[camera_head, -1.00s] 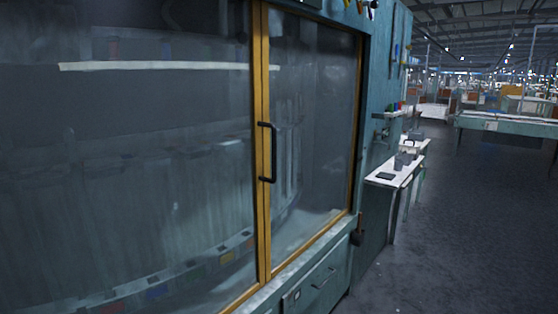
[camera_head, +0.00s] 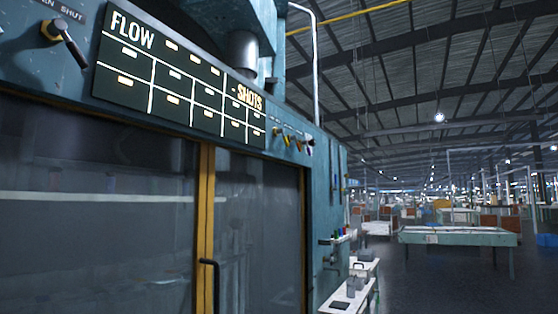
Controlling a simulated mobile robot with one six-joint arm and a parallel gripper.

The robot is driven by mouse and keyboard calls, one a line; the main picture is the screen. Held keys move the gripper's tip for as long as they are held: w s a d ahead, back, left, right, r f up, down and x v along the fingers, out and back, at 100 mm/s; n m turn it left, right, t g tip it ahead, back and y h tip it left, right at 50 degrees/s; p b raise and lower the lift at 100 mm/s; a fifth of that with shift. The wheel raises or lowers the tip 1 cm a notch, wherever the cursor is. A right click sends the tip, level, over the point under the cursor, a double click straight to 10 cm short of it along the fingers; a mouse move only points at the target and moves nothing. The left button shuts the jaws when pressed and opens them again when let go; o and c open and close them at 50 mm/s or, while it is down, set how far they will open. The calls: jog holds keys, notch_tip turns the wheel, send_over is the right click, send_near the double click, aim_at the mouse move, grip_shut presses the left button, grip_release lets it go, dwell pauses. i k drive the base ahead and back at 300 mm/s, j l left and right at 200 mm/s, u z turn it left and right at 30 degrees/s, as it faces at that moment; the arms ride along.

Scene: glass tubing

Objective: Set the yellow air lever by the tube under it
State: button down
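A row of small levers or knobs (camera_head: 293,140) sits on the teal cabinet front, just right of the dark board. One of them, the yellow lever (camera_head: 287,138), is small here, and I cannot tell its exact setting. I cannot make out a tube under it. My gripper is not in view.
A dark board (camera_head: 178,80) reads FLOW and SHOTS, with a grid of small labels. A larger black lever (camera_head: 66,40) is at the upper left, by a partly cut-off label ending in SHUT. Below are glass doors (camera_head: 90,215) with a yellow frame.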

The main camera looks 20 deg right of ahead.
aim_at(281, 130)
jog(key=i+l, duration=0.15)
jog(key=i, duration=0.55)
jog(key=i+l, duration=0.15)
jog(key=i, duration=0.55)
